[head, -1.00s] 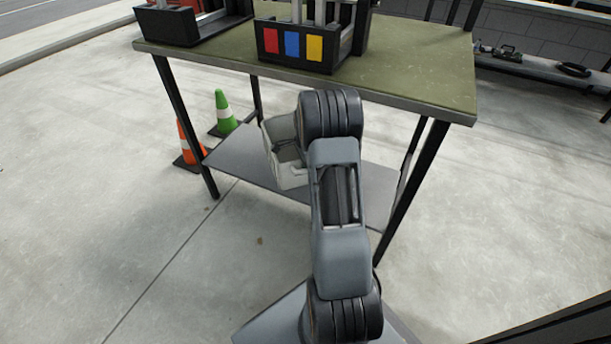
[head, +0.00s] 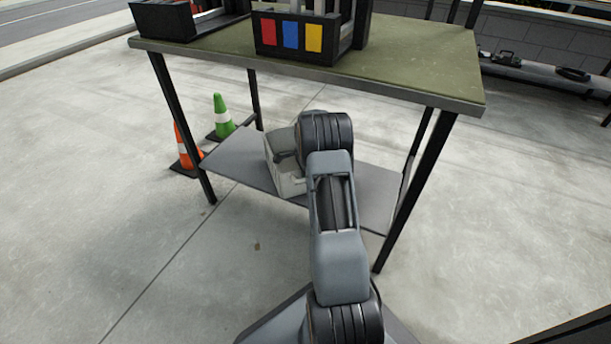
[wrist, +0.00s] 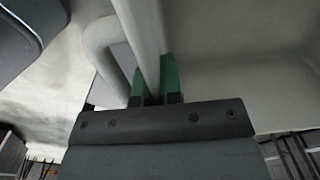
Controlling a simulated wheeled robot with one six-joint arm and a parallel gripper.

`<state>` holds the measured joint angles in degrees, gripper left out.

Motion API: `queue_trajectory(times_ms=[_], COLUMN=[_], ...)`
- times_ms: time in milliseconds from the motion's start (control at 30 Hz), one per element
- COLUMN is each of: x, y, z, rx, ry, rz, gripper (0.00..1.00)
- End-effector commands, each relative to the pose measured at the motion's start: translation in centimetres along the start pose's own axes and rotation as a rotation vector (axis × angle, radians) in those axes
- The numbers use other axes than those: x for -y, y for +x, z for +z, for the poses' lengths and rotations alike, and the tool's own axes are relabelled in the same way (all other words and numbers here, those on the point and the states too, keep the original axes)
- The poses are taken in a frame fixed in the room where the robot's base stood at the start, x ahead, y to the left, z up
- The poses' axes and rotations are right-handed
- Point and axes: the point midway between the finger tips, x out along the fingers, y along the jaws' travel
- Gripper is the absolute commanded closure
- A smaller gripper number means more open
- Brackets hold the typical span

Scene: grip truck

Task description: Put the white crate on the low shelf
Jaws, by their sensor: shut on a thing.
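The white crate (head: 286,180) shows in the head view at the low shelf (head: 236,167), partly hidden behind my arm. In the head view it looks roughly upright over the shelf; I cannot tell whether it touches the shelf surface. In the wrist view my gripper (wrist: 157,88) has its green fingertips shut on the rim of the crate (wrist: 225,75), beside its curved handle. The gripper itself is hidden behind my arm in the head view.
The green table top (head: 400,60) lies above the low shelf, with a dark bin with red, blue and yellow panels (head: 290,38) on it. Table legs (head: 180,125) flank the shelf. An orange cone (head: 184,150) and a green cone (head: 222,117) stand at the left.

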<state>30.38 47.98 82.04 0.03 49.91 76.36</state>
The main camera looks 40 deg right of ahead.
Motion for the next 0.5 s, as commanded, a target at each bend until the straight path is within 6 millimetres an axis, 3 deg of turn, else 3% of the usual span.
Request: queue_trajectory(times_ms=[300, 333, 500], x=[0.10, 0.00, 0.00], y=[0.04, 0.14, 0.10], z=[-0.02, 0.00, -0.01], rx=[-0.001, 0.000, 0.000], ry=[0.000, 0.000, 0.000], rz=[-0.004, 0.000, 0.000], gripper=[1.00, 0.92, 0.76])
